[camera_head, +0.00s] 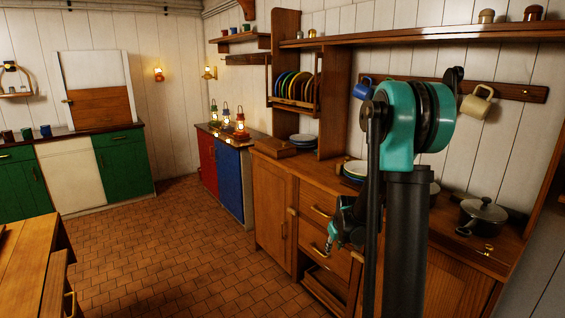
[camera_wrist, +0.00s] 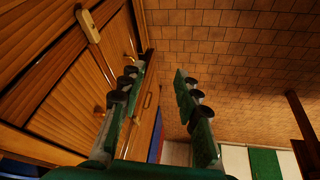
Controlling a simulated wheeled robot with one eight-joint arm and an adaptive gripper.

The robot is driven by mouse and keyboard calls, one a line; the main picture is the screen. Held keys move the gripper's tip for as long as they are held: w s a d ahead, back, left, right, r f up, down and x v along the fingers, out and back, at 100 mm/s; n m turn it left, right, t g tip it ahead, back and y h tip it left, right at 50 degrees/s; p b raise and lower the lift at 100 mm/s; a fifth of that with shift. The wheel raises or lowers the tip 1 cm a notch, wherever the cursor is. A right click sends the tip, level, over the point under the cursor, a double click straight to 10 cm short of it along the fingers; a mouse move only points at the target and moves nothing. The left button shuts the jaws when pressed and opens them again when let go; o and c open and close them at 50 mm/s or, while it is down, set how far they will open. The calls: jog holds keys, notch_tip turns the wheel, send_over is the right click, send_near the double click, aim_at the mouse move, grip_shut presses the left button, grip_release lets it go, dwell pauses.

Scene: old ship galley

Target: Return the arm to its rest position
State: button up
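My arm (camera_head: 405,120), teal and black, stands in front of the wooden counter on the right of the head view. It is folded, and part of it is hidden behind its own black links. My gripper (camera_head: 332,242) hangs low beside the arm, in front of the drawers, with its tip pointing down. In the wrist view my gripper (camera_wrist: 160,72) has its two green fingers spread apart. Nothing is between them. Tiled floor and wooden cabinet fronts show beyond the fingers.
The wooden counter (camera_head: 273,213) carries plates (camera_head: 355,168) and a lidded pot (camera_head: 482,216). Mugs hang above, including a blue mug (camera_head: 362,89). Several lit lanterns (camera_head: 240,121) stand farther back. A wooden table (camera_head: 30,250) is at lower left. The tiled floor (camera_head: 170,250) between is clear.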

jog(key=s+r+m, duration=0.1)
jog(key=s+m, duration=0.1)
jog(key=s, duration=1.1)
jog(key=s+r+m, duration=0.2)
jog(key=s, duration=1.2)
jog(key=shift+a+r, duration=0.25)
